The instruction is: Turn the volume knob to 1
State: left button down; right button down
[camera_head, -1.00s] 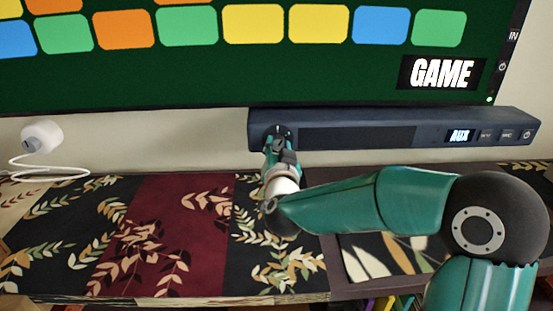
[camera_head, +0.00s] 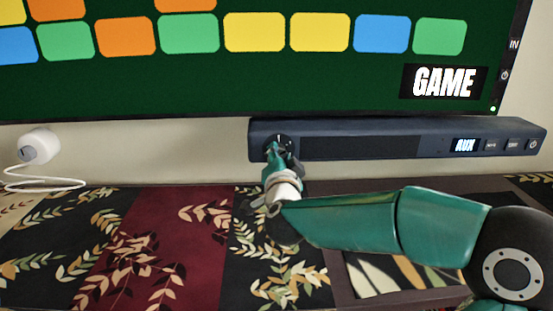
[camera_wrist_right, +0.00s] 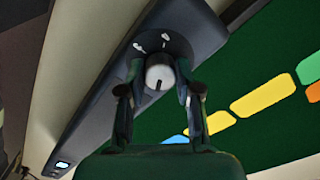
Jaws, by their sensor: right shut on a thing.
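The volume knob (camera_head: 279,143) sits at the left end of the dark soundbar (camera_head: 430,133), below the screen. My right gripper (camera_head: 279,156) is at the knob and covers much of it in the head view. In the right wrist view the knob (camera_wrist_right: 159,72) is a pale round cap with a dark line, on a dark dial with small white marks. The two fingers of the right gripper (camera_wrist_right: 158,85) stand on either side of it, shut on it. The marks are too small to read. My left gripper is not in view.
A large screen (camera_head: 300,75) with coloured tiles and the word GAME hangs above the soundbar. The soundbar display (camera_head: 465,145) reads AUX. A white round device with a cable (camera_head: 39,146) stands at the left. A patterned cloth (camera_head: 150,240) covers the surface below.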

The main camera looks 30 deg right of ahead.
jog(key=shift+a, duration=0.1)
jog(key=c, duration=0.8)
grip_release()
jog(key=v, duration=1.2)
jog(key=shift+f, duration=0.1)
